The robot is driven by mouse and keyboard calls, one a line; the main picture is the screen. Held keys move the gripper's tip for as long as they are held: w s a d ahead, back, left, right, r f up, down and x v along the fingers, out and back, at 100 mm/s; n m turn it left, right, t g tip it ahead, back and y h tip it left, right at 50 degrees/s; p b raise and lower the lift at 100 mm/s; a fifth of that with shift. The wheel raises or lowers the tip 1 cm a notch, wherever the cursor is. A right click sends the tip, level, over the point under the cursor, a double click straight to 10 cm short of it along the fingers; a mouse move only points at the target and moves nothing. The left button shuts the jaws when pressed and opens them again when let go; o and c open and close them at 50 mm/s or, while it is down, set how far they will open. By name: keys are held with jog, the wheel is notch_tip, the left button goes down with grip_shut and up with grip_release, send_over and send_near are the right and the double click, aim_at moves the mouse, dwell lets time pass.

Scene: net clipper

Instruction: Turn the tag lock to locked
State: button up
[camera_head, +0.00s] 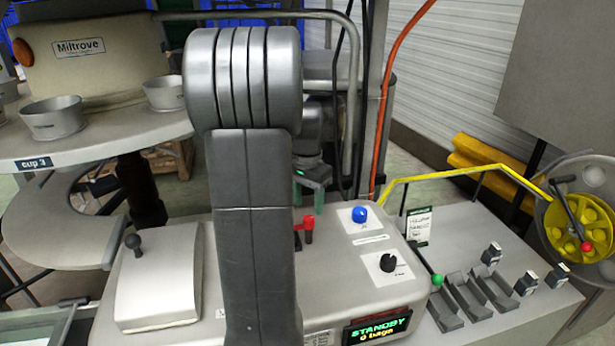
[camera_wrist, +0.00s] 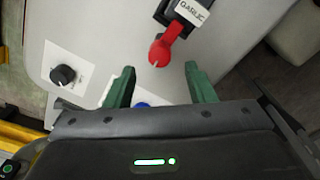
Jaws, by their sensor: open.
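The tag lock appears to be the red lever (camera_wrist: 163,48) with a rounded end, beside a white tag reading "GARLIC" (camera_wrist: 193,11) in a black holder. In the head view the red lever (camera_head: 308,230) stands on the grey machine top, partly hidden behind my arm. My gripper (camera_head: 310,203) is above and just behind it, with green fingers pointing down. In the wrist view my gripper (camera_wrist: 160,72) is open and empty, and the lever's round end shows just beyond the gap between the fingertips. Contact cannot be told.
A blue button (camera_head: 360,215) and a black knob (camera_head: 388,263) sit right of the lever. A display (camera_head: 378,328) reads "STANDBY". A black-knobbed lever (camera_head: 133,243) stands at left. A yellow rail (camera_head: 450,174) and a green-knobbed lever (camera_head: 437,280) are at right.

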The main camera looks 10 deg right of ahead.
aim_at(309, 217)
notch_tip(309, 217, up, 9)
jog(key=shift+r, duration=0.15)
jog(key=shift+w+a, duration=0.1)
jog(key=f, duration=1.4)
jog(key=shift+s, duration=0.2)
jog(key=shift+r, duration=0.15)
